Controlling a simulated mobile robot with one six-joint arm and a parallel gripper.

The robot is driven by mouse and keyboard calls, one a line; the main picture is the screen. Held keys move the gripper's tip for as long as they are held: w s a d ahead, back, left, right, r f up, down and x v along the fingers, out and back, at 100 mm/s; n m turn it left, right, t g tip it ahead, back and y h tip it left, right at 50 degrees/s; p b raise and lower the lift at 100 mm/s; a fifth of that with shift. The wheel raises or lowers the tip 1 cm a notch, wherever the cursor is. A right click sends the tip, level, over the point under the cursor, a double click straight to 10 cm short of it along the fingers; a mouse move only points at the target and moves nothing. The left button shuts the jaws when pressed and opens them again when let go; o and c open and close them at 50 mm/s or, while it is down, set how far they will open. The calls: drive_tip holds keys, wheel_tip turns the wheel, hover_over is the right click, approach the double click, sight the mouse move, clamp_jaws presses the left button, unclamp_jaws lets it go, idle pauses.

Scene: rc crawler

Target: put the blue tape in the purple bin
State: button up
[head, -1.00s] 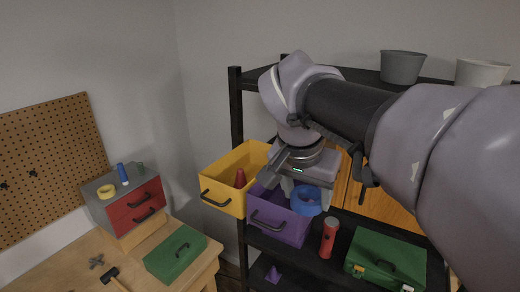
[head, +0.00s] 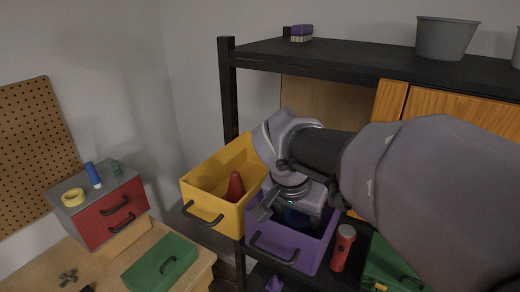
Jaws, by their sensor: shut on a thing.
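The blue tape (head: 296,217) shows as a dark blue ring under my gripper, partly hidden by it. My gripper (head: 298,212) is shut on the blue tape and points down into the mouth of the purple bin (head: 287,249). The purple bin stands on the shelf with its black handle facing front. The tape appears inside the bin's opening, but how far above its floor I cannot tell. My arm hides the back and right of the bin.
A yellow bin (head: 212,205) holding a red cone (head: 235,186) stands left of the purple bin. A red flashlight (head: 342,247) and a green toolbox (head: 392,262) stand to the right. A black upper shelf (head: 350,62) runs above, with a grey bucket (head: 446,37).

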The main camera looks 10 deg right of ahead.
drive_tip(key=shift+r, duration=0.1)
drive_tip(key=shift+f, duration=0.2)
drive_tip(key=o, duration=1.4)
drive_tip(key=shift+c, duration=0.2)
drive_tip(key=shift+r, duration=0.1)
drive_tip(key=shift+r, duration=0.35)
drive_tip(key=p+v, duration=0.2)
drive_tip(key=v, duration=0.9)
drive_tip(key=shift+s+r, duration=0.15)
drive_tip(key=shift+r, duration=0.05)
